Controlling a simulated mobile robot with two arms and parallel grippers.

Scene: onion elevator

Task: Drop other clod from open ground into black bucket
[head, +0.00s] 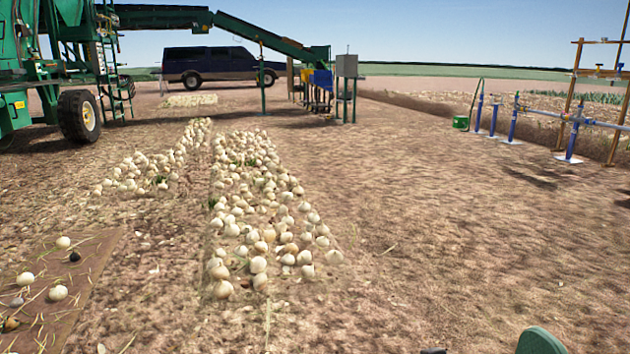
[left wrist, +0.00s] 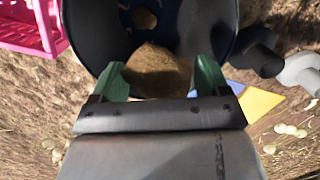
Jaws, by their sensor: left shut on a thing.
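In the left wrist view my left gripper (left wrist: 160,85) has its green fingers shut on a brown clod (left wrist: 158,70). The clod is over the mouth of the black bucket (left wrist: 84,40). A small tan lump (left wrist: 143,18) shows inside the bucket, lower than the clod. I cannot tell whether the held clod touches the bucket. The head view shows neither the bucket nor my left gripper.
A pink crate (left wrist: 32,28) stands left of the bucket. Grey and dark cylindrical shapes (left wrist: 300,70) and a yellow flat piece (left wrist: 262,103) lie to the right.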

